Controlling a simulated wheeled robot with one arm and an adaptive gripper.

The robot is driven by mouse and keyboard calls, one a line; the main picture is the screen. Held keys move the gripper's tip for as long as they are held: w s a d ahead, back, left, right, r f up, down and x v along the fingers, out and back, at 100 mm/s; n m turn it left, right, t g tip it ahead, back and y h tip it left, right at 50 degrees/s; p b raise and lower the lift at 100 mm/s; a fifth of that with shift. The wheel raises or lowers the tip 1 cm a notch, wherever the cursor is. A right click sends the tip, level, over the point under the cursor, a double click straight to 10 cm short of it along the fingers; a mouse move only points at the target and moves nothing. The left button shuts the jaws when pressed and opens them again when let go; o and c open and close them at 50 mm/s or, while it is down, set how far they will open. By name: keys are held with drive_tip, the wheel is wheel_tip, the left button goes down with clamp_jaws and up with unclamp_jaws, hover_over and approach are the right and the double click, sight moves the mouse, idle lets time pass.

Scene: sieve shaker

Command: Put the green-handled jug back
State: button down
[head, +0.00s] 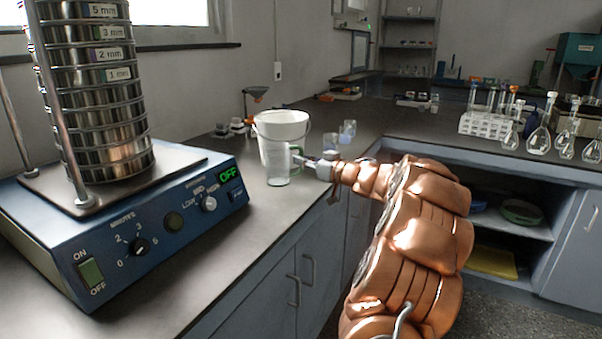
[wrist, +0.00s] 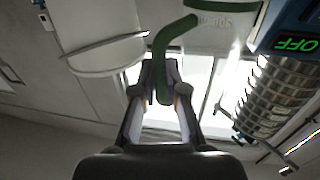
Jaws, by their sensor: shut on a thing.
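The green-handled jug (head: 276,166) is clear and upright at the counter's front edge, right of the shaker. I cannot tell whether its base touches the counter. My gripper (head: 312,165) comes from the right and is shut on the jug's green handle. In the wrist view, my two fingers (wrist: 164,82) close around the green handle (wrist: 161,62), and the jug's pale body (wrist: 220,32) with green marks shows at the top. The fingers hide part of the handle.
A white bucket (head: 281,124) with a wire handle stands close behind the jug. The sieve shaker (head: 130,225) with its sieve stack (head: 100,95) fills the left. Small clear beakers (head: 347,129) stand behind my gripper. Flasks (head: 540,138) and a tube rack (head: 487,124) are at the right.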

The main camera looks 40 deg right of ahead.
sight(301, 170)
drive_tip(key=shift+w, duration=0.4)
drive_tip(key=shift+w+d+f+b, duration=0.1)
drive_tip(key=shift+f+b, duration=0.65)
drive_tip(key=shift+f, duration=0.95)
drive_tip(key=shift+f, duration=0.15)
drive_tip(key=c, duration=1.2)
unclamp_jaws()
drive_tip(key=shift+s+d, duration=0.1)
drive_tip(key=shift+s, duration=0.5)
drive_tip(key=s, duration=0.3)
drive_tip(key=s+p, duration=0.1)
drive_tip(key=s, duration=0.3)
drive_tip(key=s+d, duration=0.1)
drive_tip(key=s, duration=0.2)
drive_tip(key=shift+s+p, duration=0.4)
